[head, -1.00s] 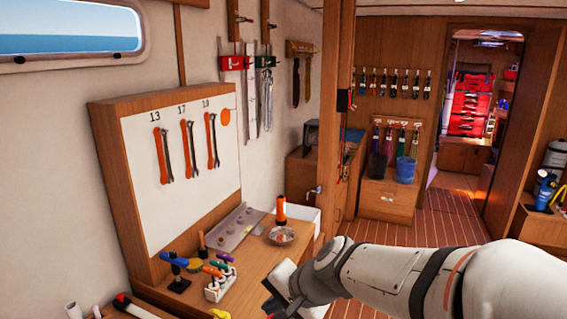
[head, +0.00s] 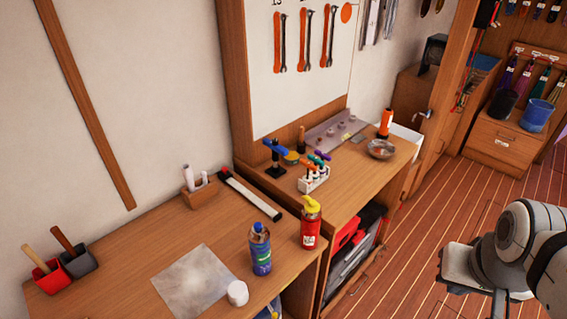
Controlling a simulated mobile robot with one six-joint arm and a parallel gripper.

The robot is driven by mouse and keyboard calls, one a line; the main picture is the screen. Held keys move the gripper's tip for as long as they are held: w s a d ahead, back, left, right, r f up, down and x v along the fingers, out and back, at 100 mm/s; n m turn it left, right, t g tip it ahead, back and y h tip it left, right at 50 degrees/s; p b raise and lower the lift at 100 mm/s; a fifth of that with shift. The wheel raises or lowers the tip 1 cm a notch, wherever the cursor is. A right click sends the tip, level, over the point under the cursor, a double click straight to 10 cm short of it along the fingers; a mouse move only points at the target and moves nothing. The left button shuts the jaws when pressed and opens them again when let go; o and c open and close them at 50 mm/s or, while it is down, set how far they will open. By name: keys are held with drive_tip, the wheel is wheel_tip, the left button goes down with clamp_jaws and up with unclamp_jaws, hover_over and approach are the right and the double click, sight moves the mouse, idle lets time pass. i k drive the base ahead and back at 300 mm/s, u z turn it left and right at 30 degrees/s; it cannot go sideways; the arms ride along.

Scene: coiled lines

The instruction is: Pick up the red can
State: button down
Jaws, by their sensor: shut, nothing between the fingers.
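The red can (head: 310,228) has a yellow top and a pale label. It stands upright on the near wooden worktop, close to its right edge, beside a blue bottle (head: 260,250). My gripper (head: 466,272) is at the lower right in the head view, over the floor and well to the right of the can. It is shut and empty, and its fingertips are hard to make out.
A white lid-like cylinder (head: 237,293) and a grey sheet (head: 194,280) lie near the bottle. Red and dark cups (head: 48,277) stand at the left. A rack of coloured-handled tools (head: 314,178) stands on the farther bench. Striped floor (head: 400,255) is clear between bench and arm.

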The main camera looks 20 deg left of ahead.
sight(310, 222)
drive_tip(key=u, duration=2.7)
drive_tip(key=k, duration=0.65)
drive_tip(key=z, duration=1.6)
drive_tip(key=i, duration=0.95)
drive_tip(key=u, duration=0.05)
